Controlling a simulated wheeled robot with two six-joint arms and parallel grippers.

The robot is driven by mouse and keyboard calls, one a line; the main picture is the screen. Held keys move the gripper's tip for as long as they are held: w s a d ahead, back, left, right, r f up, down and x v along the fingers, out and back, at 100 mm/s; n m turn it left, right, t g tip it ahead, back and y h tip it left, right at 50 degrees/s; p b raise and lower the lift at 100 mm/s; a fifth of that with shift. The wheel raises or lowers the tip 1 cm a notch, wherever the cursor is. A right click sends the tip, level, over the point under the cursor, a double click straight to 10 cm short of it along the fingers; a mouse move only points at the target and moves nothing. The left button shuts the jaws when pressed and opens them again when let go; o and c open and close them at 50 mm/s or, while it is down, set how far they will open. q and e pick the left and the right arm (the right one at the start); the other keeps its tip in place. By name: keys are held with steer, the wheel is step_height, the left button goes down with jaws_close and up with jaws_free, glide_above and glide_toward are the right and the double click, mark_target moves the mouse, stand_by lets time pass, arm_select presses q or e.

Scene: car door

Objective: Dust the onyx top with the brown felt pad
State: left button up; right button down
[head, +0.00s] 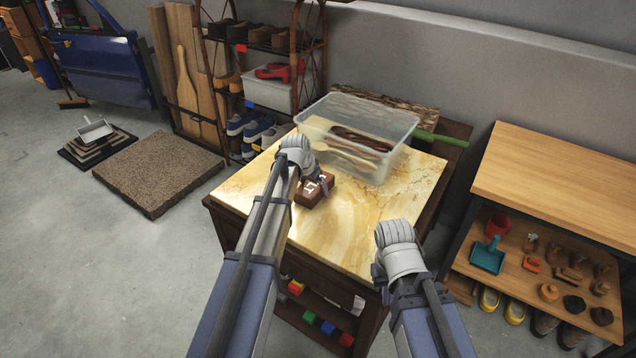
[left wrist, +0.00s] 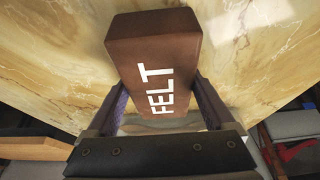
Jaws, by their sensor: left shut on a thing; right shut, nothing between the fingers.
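The onyx top (head: 352,222) is a yellow, marbled slab on a dark wooden cabinet. The brown felt pad (head: 313,193) is a block with white "FELT" lettering, at the left middle of the top. My left gripper (head: 320,184) is shut on it. In the left wrist view, the pad (left wrist: 153,55) sits between the two fingers of my left gripper (left wrist: 158,98), with the onyx surface (left wrist: 60,60) behind it. I cannot tell whether the pad touches the surface. My right gripper (head: 380,274) is shut and empty by the front right edge; its fingers are mostly hidden.
A clear plastic bin (head: 358,135) with wooden utensils stands at the back of the onyx top. A green handle (head: 440,138) sticks out behind it. A wooden bench (head: 560,180) stands right, a shoe rack (head: 265,75) behind left. The top's front and right areas are clear.

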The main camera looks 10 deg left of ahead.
mark_target(305, 181)
arm_select(q)
steer(key=shift+s+a, duration=0.1)
steer(key=shift+s, duration=0.15)
steer(key=shift+s+a, duration=0.3)
steer(key=shift+s, duration=0.5)
steer(key=shift+s+a, duration=0.25)
steer(key=shift+s, duration=0.55)
steer(key=shift+s+a+f, duration=0.1)
steer(key=shift+s+a, duration=0.2)
steer(key=shift+s, duration=0.6)
steer(key=shift+s+a, duration=0.3)
steer(key=shift+s, duration=0.55)
steer(key=shift+w+a, duration=0.3)
steer(key=shift+a, duration=0.5)
steer(key=shift+w+a, duration=0.3)
steer(key=shift+a, duration=0.5)
steer(key=shift+w+d, duration=0.35)
steer(key=shift+w, duration=0.55)
steer(key=shift+w+d, duration=0.35)
steer(key=shift+w, duration=0.55)
steer(key=shift+w+d, duration=0.35)
steer(key=shift+w, duration=0.5)
steer(key=shift+w+d, duration=0.3)
steer(key=shift+w, duration=0.5)
steer(key=shift+w, duration=0.1)
